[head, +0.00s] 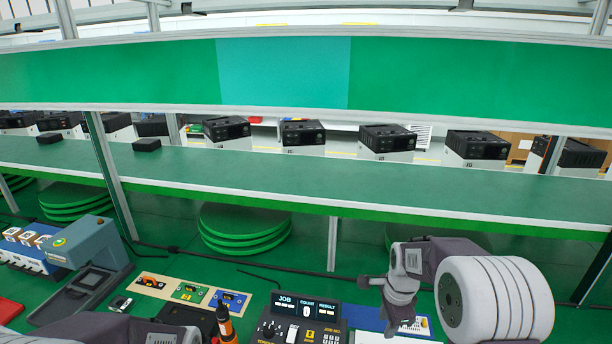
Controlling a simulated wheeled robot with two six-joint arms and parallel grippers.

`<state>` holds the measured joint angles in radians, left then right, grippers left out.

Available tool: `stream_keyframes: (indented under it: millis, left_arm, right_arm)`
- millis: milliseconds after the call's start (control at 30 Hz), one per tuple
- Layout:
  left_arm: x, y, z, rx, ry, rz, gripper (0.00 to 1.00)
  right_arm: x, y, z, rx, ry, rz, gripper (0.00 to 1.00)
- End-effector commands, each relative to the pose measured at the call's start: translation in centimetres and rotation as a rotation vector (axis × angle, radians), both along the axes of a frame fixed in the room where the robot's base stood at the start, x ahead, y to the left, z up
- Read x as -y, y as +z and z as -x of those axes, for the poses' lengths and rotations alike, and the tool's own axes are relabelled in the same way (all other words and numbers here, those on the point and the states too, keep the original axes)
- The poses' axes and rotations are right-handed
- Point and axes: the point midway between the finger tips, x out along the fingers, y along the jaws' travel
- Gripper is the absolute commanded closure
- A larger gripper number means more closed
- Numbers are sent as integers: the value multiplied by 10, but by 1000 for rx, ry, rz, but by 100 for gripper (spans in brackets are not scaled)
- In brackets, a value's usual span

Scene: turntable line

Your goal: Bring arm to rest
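My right arm comes in at the lower right, with its large white rounded link in front. My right gripper (379,305) hangs over the blue mat beside the control box. Its two fingers look spread apart, with nothing visible between them. My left arm shows only as a dark and white piece along the bottom left edge. My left gripper (188,338) is mostly cut off by the bottom edge, so its fingers cannot be made out.
A black control box (300,318) marked JOB, COUNT, RESULT stands at bottom centre. An orange-and-black screwdriver (225,322) is left of it. Coloured cards (189,292) and a grey-blue device (88,245) lie further left. A long green shelf (300,180) crosses behind; black-topped machines (387,140) stand beyond.

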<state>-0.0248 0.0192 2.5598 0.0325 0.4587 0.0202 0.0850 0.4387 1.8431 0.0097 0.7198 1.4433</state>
Motion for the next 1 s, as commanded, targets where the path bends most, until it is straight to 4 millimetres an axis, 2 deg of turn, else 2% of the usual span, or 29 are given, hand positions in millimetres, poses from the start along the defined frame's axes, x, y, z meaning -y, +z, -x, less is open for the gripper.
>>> stream_keyframes:
  millis: [33,133,200,333,400,533,1000]
  left_arm:
    - [0,0,0,0,0,0,0]
    - [0,0,0,0,0,0,0]
    - [0,0,0,0,0,0,0]
    - [0,0,0,0,0,0,0]
    - [0,0,0,0,0,0,0]
    - [0,0,0,0,0,0,0]
    - [0,0,0,0,0,0,0]
  right_arm:
    - [-15,12,25,11,130,12,67]
    - [-36,17,83,16,489,54,67]
    - [-42,10,121,8,757,84,67]
    - [-42,-11,169,-35,1155,110,67]
    - [-41,-17,177,-40,1312,123,67]
    - [-41,-16,171,-19,1475,158,67]
    - [-41,-16,170,-19,1506,161,67]
